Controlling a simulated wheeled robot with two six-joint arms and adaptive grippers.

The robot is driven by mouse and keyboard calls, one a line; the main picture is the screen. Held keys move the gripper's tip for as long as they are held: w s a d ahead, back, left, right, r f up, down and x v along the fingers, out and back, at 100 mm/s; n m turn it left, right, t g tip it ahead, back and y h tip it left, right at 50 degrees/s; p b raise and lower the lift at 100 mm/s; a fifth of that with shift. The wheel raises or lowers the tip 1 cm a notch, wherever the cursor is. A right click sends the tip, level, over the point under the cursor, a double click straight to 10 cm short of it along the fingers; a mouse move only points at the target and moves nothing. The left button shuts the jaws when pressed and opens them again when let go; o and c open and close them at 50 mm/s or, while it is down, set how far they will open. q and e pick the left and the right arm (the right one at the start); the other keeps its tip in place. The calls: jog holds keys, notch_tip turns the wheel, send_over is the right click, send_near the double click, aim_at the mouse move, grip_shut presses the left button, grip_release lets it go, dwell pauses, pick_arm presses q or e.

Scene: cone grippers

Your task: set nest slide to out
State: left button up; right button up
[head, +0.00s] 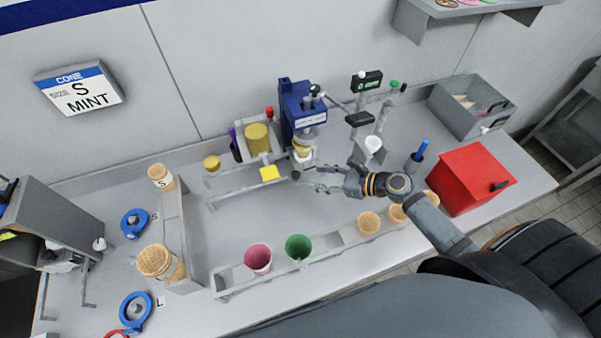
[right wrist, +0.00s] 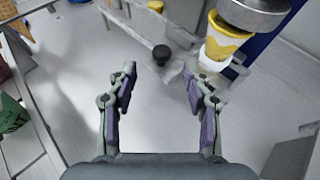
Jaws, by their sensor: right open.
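The blue press (head: 300,108) stands at the back middle of the bench. A yellow-and-white nest or cup (head: 301,152) sits under its head; the right wrist view shows it too (right wrist: 220,45), below a grey round part. A black knob (head: 296,175) sticks out in front of the press, apparently on the nest slide. In the right wrist view the knob (right wrist: 161,54) lies beyond and between my fingertips. My right gripper (head: 312,184) is open and empty, its fingers (right wrist: 158,88) pointing at the knob without visible contact. My left gripper is not in view.
A front rack holds a pink cup (head: 258,258), a green cup (head: 298,246) and cones (head: 369,223). A yellow block (head: 269,174) is on a rail left of the knob. A red box (head: 470,180) stands right of my arm. A sign (head: 80,88) reads S MINT.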

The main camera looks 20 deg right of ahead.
aim_at(297, 174)
jog(key=p+x, duration=0.1)
jog(key=x, duration=0.4)
jog(key=shift+w+a, duration=0.1)
jog(key=shift+w, duration=0.4)
jog(key=shift+w+a+f, duration=0.15)
jog(key=shift+a+f, duration=0.1)
jog(key=shift+a, duration=0.05)
jog(key=shift+w+a+f, duration=0.1)
jog(key=shift+a, duration=0.1)
jog(key=shift+w+a+f, duration=0.1)
jog(key=shift+f, duration=0.05)
jog(key=c, duration=0.6)
grip_shut()
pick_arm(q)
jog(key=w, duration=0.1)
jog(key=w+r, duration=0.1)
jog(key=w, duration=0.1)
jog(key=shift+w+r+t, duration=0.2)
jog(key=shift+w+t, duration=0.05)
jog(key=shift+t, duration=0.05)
